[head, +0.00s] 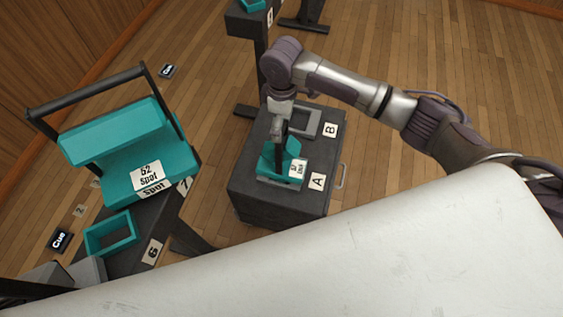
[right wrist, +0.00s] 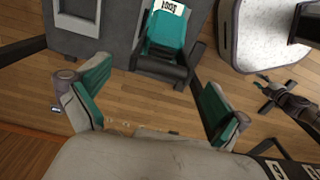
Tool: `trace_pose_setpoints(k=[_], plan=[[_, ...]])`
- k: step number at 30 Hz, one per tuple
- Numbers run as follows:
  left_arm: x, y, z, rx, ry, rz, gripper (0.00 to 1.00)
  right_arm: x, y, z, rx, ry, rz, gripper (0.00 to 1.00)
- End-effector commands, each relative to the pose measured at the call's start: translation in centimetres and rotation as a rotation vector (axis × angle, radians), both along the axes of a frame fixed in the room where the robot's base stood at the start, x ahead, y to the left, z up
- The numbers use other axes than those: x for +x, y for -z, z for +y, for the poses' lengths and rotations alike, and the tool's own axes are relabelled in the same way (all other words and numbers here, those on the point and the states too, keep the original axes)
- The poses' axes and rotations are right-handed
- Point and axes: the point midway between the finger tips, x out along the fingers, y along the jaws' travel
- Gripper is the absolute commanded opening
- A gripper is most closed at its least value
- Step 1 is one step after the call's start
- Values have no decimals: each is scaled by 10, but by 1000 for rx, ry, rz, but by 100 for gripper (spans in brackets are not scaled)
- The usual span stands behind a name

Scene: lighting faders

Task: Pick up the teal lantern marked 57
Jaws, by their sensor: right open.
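A small teal lantern (head: 267,165) stands on the A side of a dark cabinet; its white label is too small to read surely. In the right wrist view the teal lantern (right wrist: 163,32) shows from above, with its dark handle and a cut-off label. My right gripper (head: 279,108) is over this lantern in the head view, partly covering it. In the right wrist view its two fingers are wide apart with nothing held between them. A larger-looking teal lantern (head: 115,130), labelled 52 Spot, stands at left. A dark jointed part at the right wrist view's right edge may be my left arm; its jaws are unclear.
The dark cabinet (head: 245,190) has an empty grey frame (head: 328,122) at B and a side handle. A dark stand at left bears a teal frame (head: 90,238) near label 6. Another dark stand (head: 243,22) is at the top. Wooden floor (head: 440,60) is clear at upper right.

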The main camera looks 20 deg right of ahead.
Motion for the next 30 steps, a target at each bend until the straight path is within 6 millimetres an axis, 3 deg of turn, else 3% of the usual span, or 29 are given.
trace_pose_setpoints(k=[5,15,23,30], plan=[[-1,1,0,0,-1,1,40,-1,13,0,-1,0,2,100],[-1,5,0,0,-1,2,40,-2,57,1,-1,1,1,100],[-1,5,0,0,0,2,40,-2,59,2,-1,-1,-1,100],[-1,5,0,0,0,3,40,-2,58,2,-1,0,-1,60]])
